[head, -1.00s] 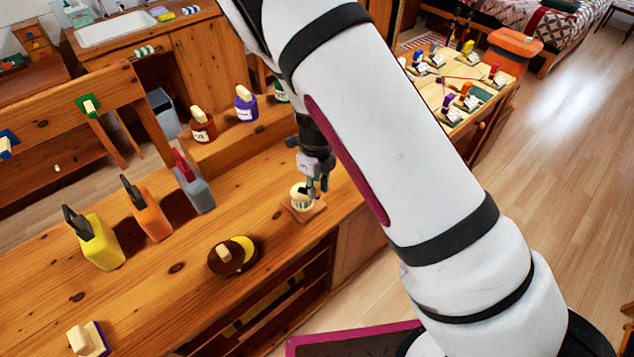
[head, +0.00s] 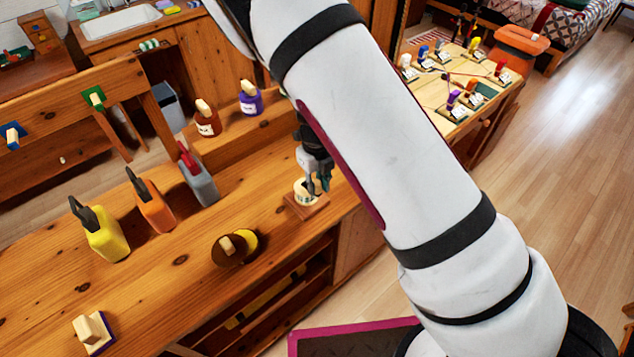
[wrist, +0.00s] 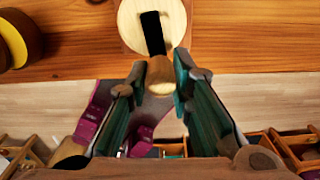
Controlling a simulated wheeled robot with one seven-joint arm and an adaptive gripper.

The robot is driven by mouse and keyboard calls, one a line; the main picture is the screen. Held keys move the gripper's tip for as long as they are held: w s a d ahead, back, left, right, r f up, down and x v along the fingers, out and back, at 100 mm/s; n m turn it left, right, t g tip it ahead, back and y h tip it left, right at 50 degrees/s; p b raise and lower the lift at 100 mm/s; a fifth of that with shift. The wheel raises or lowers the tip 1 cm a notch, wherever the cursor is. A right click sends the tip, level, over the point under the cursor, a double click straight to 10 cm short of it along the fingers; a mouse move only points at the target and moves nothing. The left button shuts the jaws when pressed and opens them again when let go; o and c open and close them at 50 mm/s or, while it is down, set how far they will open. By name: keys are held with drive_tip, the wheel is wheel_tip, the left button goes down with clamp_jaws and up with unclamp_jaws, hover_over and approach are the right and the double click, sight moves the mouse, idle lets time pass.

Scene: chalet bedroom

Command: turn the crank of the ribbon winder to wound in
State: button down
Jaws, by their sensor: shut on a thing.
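The ribbon winder (head: 297,207) stands on the wooden bench, a pale round spool on a small square wooden base. From above, its pale round top (wrist: 134,22) shows in the wrist view. A black crank arm (wrist: 152,32) runs from the top toward my gripper and ends in a wooden knob (wrist: 160,78). My gripper (wrist: 158,74) is shut on this crank knob, with one green-padded finger on each side. In the head view my gripper (head: 318,184) is at the winder's right side and hides part of it.
A dark round disc with a yellow part (head: 229,250) lies left of the winder. Yellow (head: 106,236), orange (head: 155,210) and grey (head: 199,184) bottles stand further left. Labelled jars (head: 206,122) stand on the raised shelf behind. The bench's front edge is close to the winder.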

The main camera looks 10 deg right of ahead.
drive_tip(key=c, duration=1.4)
unclamp_jaws()
wheel_tip(320, 180, up, 12)
